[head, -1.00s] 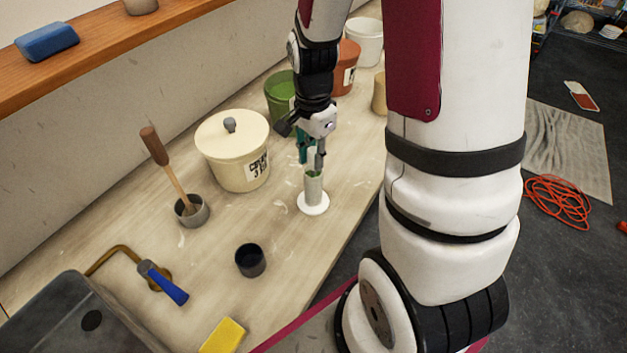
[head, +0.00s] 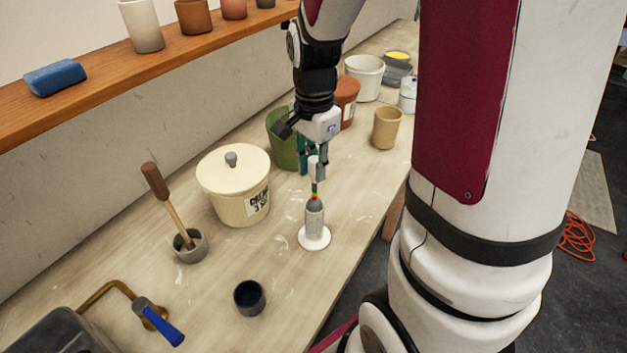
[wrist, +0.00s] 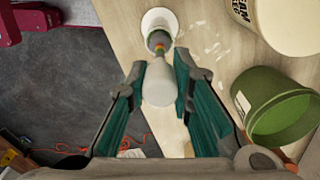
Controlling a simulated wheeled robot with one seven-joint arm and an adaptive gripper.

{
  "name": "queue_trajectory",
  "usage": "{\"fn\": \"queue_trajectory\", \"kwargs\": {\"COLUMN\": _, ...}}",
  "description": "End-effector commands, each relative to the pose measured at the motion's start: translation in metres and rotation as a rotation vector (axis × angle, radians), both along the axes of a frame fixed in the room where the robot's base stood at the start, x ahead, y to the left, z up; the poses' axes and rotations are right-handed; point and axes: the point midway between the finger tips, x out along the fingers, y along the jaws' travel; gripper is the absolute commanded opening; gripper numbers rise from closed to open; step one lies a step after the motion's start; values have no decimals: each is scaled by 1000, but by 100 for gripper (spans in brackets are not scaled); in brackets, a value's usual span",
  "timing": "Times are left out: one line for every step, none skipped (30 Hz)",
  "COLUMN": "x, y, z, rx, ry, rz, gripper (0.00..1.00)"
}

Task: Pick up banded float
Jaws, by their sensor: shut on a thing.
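The banded float has a white top, green, yellow and red bands (head: 314,189), and a grey part below. My gripper (head: 313,172) is shut on its white top, and the float hangs upright. The bands are above a slim grey cylinder (head: 314,222) on a round white base (head: 314,240). The grey part is at the cylinder's mouth; I cannot tell how much is still inside. In the wrist view, the white top (wrist: 158,85) is between my fingertips (wrist: 159,84), with the orange and green band and grey part beyond it, above the white base (wrist: 158,18).
A lidded cream crock (head: 235,190) and a green pot (head: 284,140) stand left of and behind the float. A dark cup (head: 249,297), a grey mortar with pestle (head: 190,247) and a blue-handled tool (head: 158,322) are nearer. A tan cup (head: 386,128) stands at the right.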

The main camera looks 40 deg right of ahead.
Motion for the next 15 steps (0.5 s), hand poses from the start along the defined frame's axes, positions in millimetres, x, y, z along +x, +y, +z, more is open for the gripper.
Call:
{"fn": "queue_trajectory", "kwargs": {"x": 1, "y": 0, "z": 11, "rx": -2, "ry": -5, "rz": 0, "gripper": 0}}
{"fn": "queue_trajectory", "kwargs": {"x": 1, "y": 0, "z": 17, "rx": -1, "ry": -6, "rz": 0, "gripper": 0}}
{"fn": "queue_trajectory", "kwargs": {"x": 2, "y": 0, "z": 25, "rx": -1, "ry": -6, "rz": 0, "gripper": 0}}
{"fn": "queue_trajectory", "kwargs": {"x": 1, "y": 0, "z": 30, "rx": -2, "ry": -5, "rz": 0, "gripper": 0}}
{"fn": "queue_trajectory", "kwargs": {"x": 1, "y": 0, "z": 36, "rx": -1, "ry": -6, "rz": 0, "gripper": 0}}
{"fn": "queue_trajectory", "kwargs": {"x": 1, "y": 0, "z": 44, "rx": -2, "ry": -5, "rz": 0, "gripper": 0}}
{"fn": "queue_trajectory", "kwargs": {"x": 1, "y": 0, "z": 50, "rx": -2, "ry": -5, "rz": 0, "gripper": 0}}
{"fn": "queue_trajectory", "kwargs": {"x": 1, "y": 0, "z": 55, "rx": -3, "ry": -5, "rz": 1, "gripper": 0}}
{"fn": "queue_trajectory", "kwargs": {"x": 1, "y": 0, "z": 63, "rx": -2, "ry": -5, "rz": 1, "gripper": 0}}
{"fn": "queue_trajectory", "kwargs": {"x": 1, "y": 0, "z": 68, "rx": -2, "ry": -5, "rz": 1, "gripper": 0}}
{"fn": "queue_trajectory", "kwargs": {"x": 1, "y": 0, "z": 73, "rx": -2, "ry": -4, "rz": 1, "gripper": 0}}
{"fn": "queue_trajectory", "kwargs": {"x": 1, "y": 0, "z": 80, "rx": -2, "ry": -4, "rz": 1, "gripper": 0}}
{"fn": "queue_trajectory", "kwargs": {"x": 1, "y": 0, "z": 84, "rx": -2, "ry": -4, "rz": 1, "gripper": 0}}
{"fn": "queue_trajectory", "kwargs": {"x": 1, "y": 0, "z": 88, "rx": -2, "ry": -2, "rz": 1, "gripper": 0}}
{"fn": "queue_trajectory", "kwargs": {"x": 1, "y": 0, "z": 93, "rx": -2, "ry": -3, "rz": 1, "gripper": 0}}
